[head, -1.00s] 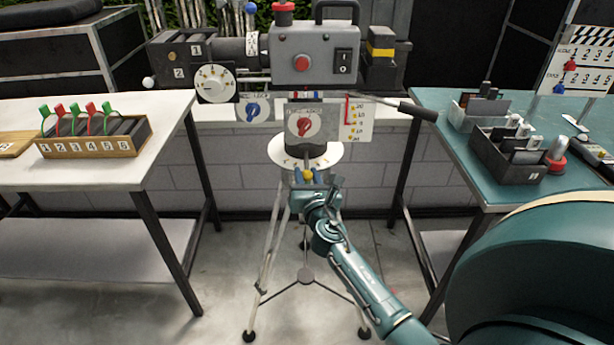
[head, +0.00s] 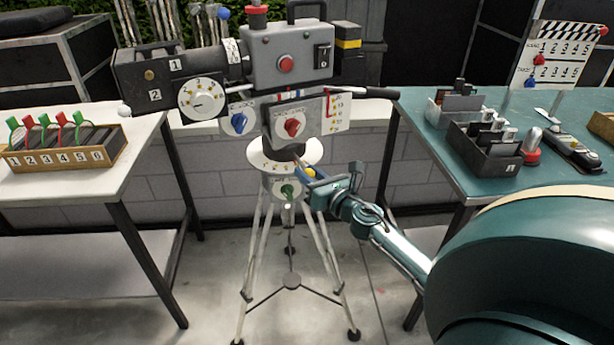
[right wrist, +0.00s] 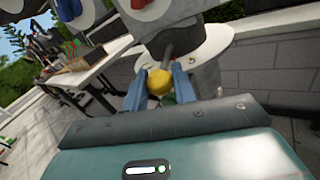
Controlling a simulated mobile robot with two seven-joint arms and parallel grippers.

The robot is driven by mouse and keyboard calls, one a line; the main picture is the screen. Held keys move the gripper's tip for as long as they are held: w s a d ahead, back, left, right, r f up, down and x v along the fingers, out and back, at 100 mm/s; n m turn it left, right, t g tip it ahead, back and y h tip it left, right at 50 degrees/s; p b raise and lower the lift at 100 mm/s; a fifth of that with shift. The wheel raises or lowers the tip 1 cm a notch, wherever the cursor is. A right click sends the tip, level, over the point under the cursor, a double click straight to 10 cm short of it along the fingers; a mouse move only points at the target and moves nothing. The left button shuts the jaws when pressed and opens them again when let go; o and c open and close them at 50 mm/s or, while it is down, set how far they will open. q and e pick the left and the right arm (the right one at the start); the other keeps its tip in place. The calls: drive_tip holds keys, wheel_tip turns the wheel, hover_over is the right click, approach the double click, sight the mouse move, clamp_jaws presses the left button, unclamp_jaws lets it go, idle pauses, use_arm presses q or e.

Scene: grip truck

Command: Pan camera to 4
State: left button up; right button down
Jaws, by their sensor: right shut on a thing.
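The grey film camera (head: 288,55) stands on a tripod (head: 291,280), its lens end pointing left and somewhat toward me. Under it is a round white pan dial (head: 268,160); its marks are too small to read. A short bar with a yellow knob (right wrist: 160,82) sticks out over the dial's edge. My right gripper (right wrist: 161,87) is shut on this knob, one blue finger on each side. In the head view it (head: 311,177) is right of the tripod's top. Below the dial is a green knob (head: 288,190). My left gripper is out of view.
A white table (head: 60,187) on the left holds a box of numbered slots (head: 70,155). A teal table (head: 450,165) on the right holds dark bins and a clapperboard (head: 562,55). My arm passes close to the teal table's edge. The floor around the tripod is clear.

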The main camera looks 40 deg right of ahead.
drive_tip(key=c, duration=1.6)
unclamp_jaws()
drive_tip(key=o, duration=0.4)
drive_tip(key=shift+o, duration=0.2)
drive_tip(key=shift+s, duration=0.1)
drive_tip(key=s+b, duration=0.2)
drive_tip(key=s, duration=1.1)
